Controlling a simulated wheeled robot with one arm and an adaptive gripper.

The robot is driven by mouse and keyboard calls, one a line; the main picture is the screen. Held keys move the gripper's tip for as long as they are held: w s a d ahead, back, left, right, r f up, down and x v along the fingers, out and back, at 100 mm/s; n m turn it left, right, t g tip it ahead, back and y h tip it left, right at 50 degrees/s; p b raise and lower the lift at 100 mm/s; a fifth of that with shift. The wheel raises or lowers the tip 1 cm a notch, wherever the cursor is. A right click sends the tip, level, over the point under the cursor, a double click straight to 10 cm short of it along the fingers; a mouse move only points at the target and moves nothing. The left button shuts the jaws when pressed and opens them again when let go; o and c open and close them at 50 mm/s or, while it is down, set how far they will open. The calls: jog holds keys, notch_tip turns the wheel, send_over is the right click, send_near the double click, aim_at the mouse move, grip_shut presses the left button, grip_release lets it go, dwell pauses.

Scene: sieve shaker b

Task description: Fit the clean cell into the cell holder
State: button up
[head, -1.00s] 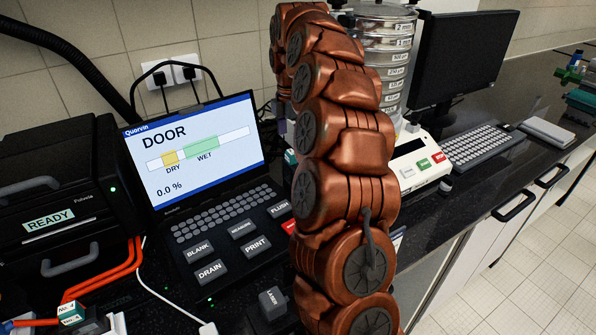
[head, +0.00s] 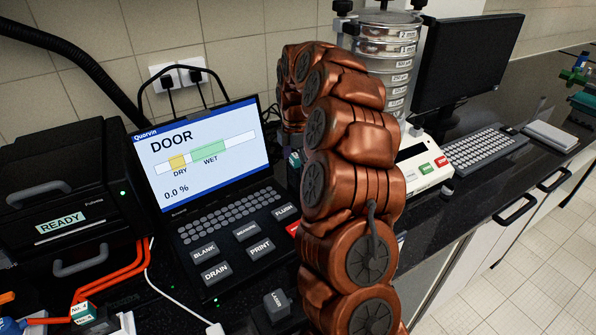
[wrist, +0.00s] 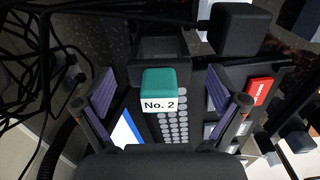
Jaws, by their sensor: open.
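In the wrist view, a teal-capped cell (wrist: 159,80) with a white "No. 2" label lies between the fingers of my gripper (wrist: 160,92). The gripper is open, its two purple-padded fingers apart on either side, with visible gaps to the cell. A dark open-topped box (wrist: 160,48) is just beyond the cell. I cannot tell whether this is the cell holder, or whether the cell is in it. In the head view, a small teal-and-white block (head: 294,158) shows beside my arm. Another labelled teal-topped cell (head: 83,312) is at the lower left. My arm hides the gripper there.
The instrument with screen and keys (head: 205,160) shows "DOOR" and 0.0 %. A black "READY" unit (head: 60,190) stands left, with orange tubes (head: 118,275). A sieve stack (head: 385,55), monitor (head: 465,65) and keyboard (head: 482,150) are right. Black cables (wrist: 60,70) run near the gripper.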

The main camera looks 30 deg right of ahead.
jog(key=c, duration=1.6)
jog(key=shift+r+b, duration=1.25)
jog(key=shift+r, duration=3.8)
